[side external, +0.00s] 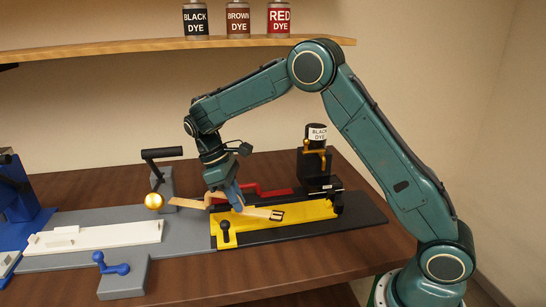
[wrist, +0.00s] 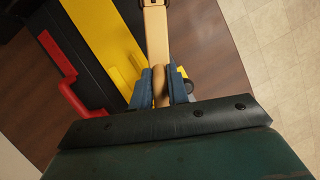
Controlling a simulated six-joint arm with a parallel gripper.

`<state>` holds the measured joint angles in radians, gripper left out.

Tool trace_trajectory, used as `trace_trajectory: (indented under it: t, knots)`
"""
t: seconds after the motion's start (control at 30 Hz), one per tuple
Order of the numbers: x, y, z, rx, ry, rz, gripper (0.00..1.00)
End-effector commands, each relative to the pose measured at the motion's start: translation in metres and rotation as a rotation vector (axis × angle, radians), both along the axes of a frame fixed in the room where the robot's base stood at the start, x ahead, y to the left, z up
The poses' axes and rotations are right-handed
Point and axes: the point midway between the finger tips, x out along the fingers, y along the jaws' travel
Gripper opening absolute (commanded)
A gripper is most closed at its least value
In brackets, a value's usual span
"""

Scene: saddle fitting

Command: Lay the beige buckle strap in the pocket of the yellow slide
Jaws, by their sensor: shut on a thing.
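The beige buckle strap (side external: 255,211) is held between the jaws of my gripper (side external: 236,203). Its buckle end points right and its other end sticks out to the left. In the wrist view the strap (wrist: 157,42) runs up from my blue fingertips (wrist: 161,88), with the buckle at the top edge. The yellow slide (side external: 285,228) lies below and around the strap in the side view. In the wrist view the slide (wrist: 104,38) runs diagonally left of the strap, so the two are not lined up. Whether the strap touches the slide cannot be told.
A black knob (side external: 226,230) stands at the slide's near left end. A grey fixture (side external: 185,234) with a white bar (side external: 95,239) is on the left.

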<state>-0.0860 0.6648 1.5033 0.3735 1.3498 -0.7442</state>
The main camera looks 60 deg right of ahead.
Motion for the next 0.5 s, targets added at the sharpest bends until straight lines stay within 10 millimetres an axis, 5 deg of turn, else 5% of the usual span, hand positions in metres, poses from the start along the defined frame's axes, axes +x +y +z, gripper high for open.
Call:
trace_trajectory:
  t: [0.5]
  knots:
    - [-0.0036,-0.0049,0.0100,0.001,-0.001,-0.196,0.00]
